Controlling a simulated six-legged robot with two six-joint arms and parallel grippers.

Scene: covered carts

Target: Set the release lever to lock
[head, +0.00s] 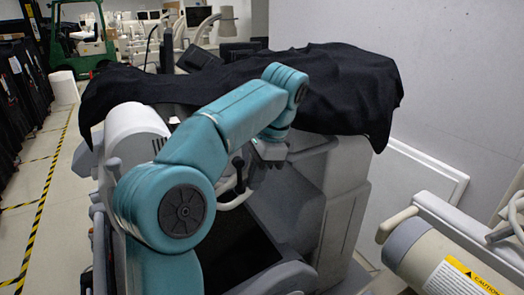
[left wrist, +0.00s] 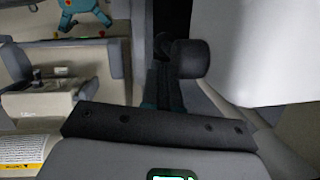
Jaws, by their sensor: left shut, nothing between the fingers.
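A lever with a black knob (head: 238,163) stands on the near side of the covered cart (head: 345,165), just left of my left gripper (head: 268,162) in the head view. A pale curved handle (head: 236,199) is just below the knob. I cannot read a lock mark or tell the lever's setting. My left gripper is shut and empty, pointing down beside the cart's upper body; its fingertips are small and dark. I cannot tell whether it touches the lever. In the left wrist view a dark rounded knob-like shape (left wrist: 190,58) shows; I cannot tell whether it is the lever.
A black cloth (head: 335,85) drapes over the cart top, close behind my arm. A cream cylindrical unit with a caution label (head: 462,277) stands at the lower right. A grey wall (head: 440,90) is behind. Open floor with striped tape (head: 47,185) lies left.

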